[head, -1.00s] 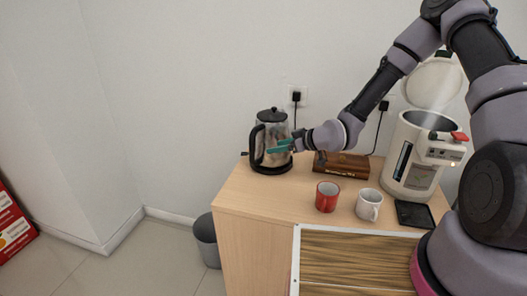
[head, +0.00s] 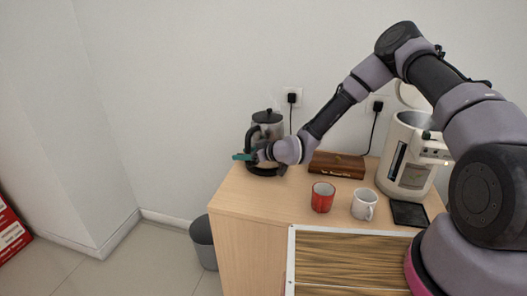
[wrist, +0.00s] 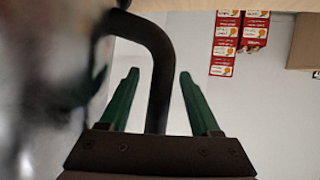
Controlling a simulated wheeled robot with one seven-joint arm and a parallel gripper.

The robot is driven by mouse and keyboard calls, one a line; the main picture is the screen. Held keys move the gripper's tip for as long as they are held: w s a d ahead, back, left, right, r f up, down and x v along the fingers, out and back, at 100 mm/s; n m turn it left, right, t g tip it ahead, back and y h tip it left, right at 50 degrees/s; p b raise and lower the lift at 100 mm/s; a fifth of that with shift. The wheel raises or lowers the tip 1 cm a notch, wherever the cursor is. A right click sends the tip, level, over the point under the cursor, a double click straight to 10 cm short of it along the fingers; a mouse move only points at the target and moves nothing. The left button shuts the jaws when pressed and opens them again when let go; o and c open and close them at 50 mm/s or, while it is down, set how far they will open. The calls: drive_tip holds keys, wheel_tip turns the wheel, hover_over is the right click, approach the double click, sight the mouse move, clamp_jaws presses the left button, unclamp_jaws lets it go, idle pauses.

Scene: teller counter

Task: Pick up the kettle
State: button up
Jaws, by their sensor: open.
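The kettle (head: 268,130), a glass one with a black lid and black handle, stands upright at the back left of the wooden counter. My gripper (head: 243,157) is at the kettle's handle side, in front of its lower part, with its green fingers pointing left. In the wrist view the black handle (wrist: 160,58) runs down between the two open green fingers of my gripper (wrist: 158,76), with a visible gap to each finger. The kettle's body is a blurred shape at the left there. My wrist hides part of the kettle's lower body in the head view.
A brown wooden box (head: 337,165) lies right of the kettle. A grey bin (head: 203,243) is on the floor left of the counter (head: 250,235).

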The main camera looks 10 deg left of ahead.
drive_tip(key=shift+w+a+f, duration=0.2)
drive_tip(key=shift+w+a, duration=0.1)
drive_tip(key=shift+a, duration=0.2)
clamp_jaws()
idle(1.0)
drive_tip(key=shift+w+r, duration=0.1)
